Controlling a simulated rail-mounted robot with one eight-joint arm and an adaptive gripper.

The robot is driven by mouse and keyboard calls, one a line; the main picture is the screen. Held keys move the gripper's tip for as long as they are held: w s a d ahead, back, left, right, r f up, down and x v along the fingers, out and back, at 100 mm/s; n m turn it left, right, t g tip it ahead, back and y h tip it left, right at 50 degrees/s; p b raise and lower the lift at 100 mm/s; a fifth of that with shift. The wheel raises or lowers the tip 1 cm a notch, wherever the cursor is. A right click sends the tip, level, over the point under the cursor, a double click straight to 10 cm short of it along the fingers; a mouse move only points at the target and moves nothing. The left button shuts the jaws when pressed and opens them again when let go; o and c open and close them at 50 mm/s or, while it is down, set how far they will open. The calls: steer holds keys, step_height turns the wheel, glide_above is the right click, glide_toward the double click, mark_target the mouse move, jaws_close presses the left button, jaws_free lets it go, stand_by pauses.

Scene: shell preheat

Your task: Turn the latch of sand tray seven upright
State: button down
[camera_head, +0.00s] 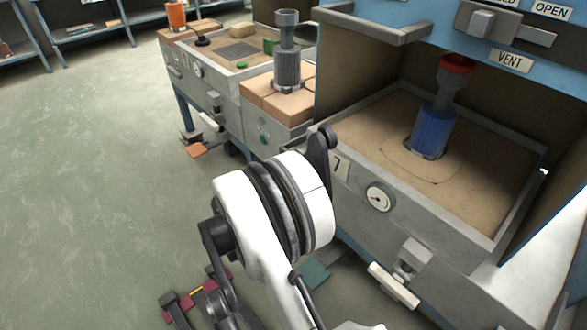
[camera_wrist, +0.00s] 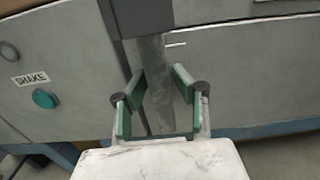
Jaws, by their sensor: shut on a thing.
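Sand tray seven (camera_head: 362,222) is the grey sand-filled box at right in the head view, with a "7" plate (camera_head: 340,168) near its front left corner. My gripper (camera_wrist: 157,76), with green-padded fingers, shows in the wrist view. It is shut on a grey bar, which I take to be the latch (camera_wrist: 155,55). The bar runs nearly upright in that view, below a dark block, and passes down between the fingers. In the head view my own arm hides the gripper and its hold.
A gauge (camera_head: 378,197) and a T-shaped handle (camera_head: 395,285) stick out of the tray front. A blue cylinder (camera_head: 432,132) stands in the sand. A neighbouring bench (camera_head: 225,95) stands left; a "SHAKE" label (camera_wrist: 30,79) and green button (camera_wrist: 44,98) are left of my gripper.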

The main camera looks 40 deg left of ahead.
stand_by(0.3)
steer(key=c, duration=1.6)
jaws_free()
steer(key=shift+o, duration=0.2)
steer(key=shift+s, duration=0.1)
steer(key=s+a, duration=0.1)
steer(key=s, duration=1.1)
steer(key=shift+a, duration=0.1)
